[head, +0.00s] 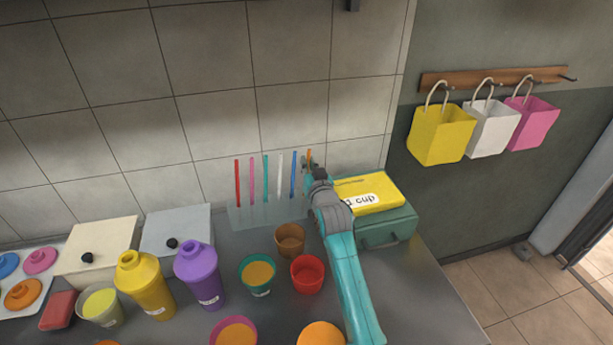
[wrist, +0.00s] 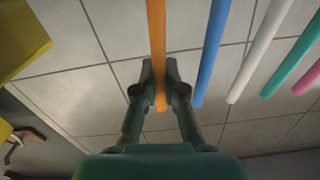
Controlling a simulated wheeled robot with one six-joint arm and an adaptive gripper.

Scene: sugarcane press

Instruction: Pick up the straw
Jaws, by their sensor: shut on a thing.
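Several straws stand in a row in a clear holder (head: 250,215) at the back of the counter in the head view. They include a red straw (head: 238,184), a pink straw (head: 252,181), a teal straw (head: 266,178), a white straw (head: 280,176) and a blue straw (head: 293,174). An orange straw (head: 308,158) is at the right end, its lower part hidden by my arm. In the wrist view my gripper (wrist: 161,100) is shut on the orange straw (wrist: 156,40). The blue straw (wrist: 209,50) is just right of it, apart from the fingers.
A yellow box (head: 372,186) marked "1 cup" sits on a green case (head: 388,232) right of my arm. Cups, including a brown cup (head: 290,239) and a red cup (head: 307,273), stand in front of the holder. The tiled wall is close behind.

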